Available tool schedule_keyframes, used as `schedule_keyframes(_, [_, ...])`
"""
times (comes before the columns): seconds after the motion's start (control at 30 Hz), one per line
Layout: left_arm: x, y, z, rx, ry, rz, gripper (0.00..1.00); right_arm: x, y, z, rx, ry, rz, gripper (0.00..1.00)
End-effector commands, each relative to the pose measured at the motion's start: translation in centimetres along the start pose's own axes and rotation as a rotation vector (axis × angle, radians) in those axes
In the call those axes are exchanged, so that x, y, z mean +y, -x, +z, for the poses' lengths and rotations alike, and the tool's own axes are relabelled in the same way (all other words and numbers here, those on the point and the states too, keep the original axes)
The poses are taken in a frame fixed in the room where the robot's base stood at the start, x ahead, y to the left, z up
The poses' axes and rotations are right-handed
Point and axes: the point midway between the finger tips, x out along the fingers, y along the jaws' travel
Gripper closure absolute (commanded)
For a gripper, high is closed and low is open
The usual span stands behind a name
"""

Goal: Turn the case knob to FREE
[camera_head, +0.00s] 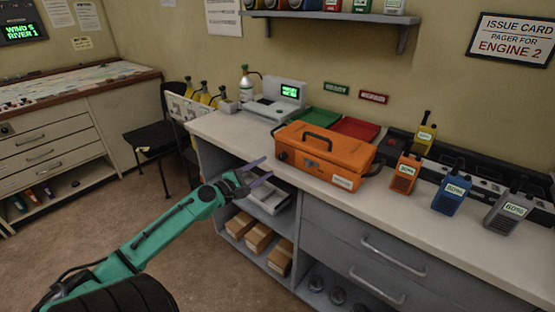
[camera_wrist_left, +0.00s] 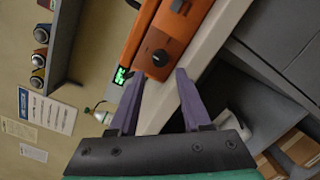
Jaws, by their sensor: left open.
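The orange case (camera_head: 325,148) stands on the white counter near its front edge, lid shut, with a dark handle on top. Its dark round knob (camera_wrist_left: 160,58) shows on the case's end face in the left wrist view, with a small mark beside it that is too small to read. My left gripper (camera_head: 266,167) is open and empty, in front of the counter edge and left of the case. In the left wrist view its two purple fingers (camera_wrist_left: 160,74) point toward the knob, which shows between and just beyond the tips, apart from them. My right gripper is out of view.
Yellow, orange, blue and grey radios (camera_head: 452,194) stand right of the case. Green (camera_head: 318,120) and red (camera_head: 354,128) trays lie behind it. A device with a green screen (camera_head: 289,92) stands at back left. Open shelves with boxes (camera_head: 258,238) are below the counter.

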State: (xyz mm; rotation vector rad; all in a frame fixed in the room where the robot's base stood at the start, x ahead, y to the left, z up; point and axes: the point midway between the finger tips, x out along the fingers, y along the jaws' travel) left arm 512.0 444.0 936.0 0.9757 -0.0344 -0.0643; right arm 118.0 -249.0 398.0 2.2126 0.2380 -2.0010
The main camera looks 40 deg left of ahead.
Motion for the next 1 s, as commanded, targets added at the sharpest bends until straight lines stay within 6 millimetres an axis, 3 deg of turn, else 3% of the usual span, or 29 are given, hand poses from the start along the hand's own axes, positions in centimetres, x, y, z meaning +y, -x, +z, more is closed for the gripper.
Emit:
schedule_keyframes(0.1, [0.3,-3.0,0.1,-0.001,-0.004,0.003,0.52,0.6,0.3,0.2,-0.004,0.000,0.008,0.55])
schedule_keyframes(0.3, [0.1,-5.6,-0.1,0.002,-0.001,0.003,0.52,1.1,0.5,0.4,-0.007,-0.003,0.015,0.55])
schedule_keyframes(0.63, [0.0,-6.2,-0.1,0.003,-0.002,0.001,0.52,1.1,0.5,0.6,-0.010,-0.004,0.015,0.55])
schedule_keyframes(0.67, [0.0,-6.2,-0.1,0.003,-0.002,0.001,0.60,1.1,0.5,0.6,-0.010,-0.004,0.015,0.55])
schedule_keyframes(0.77, [0.0,-6.2,-0.1,0.003,-0.002,0.001,0.98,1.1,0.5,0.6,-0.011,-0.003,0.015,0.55])
schedule_keyframes(1.0, [0.0,-6.2,-0.1,0.003,-0.007,0.000,1.00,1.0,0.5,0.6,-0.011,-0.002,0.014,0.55])
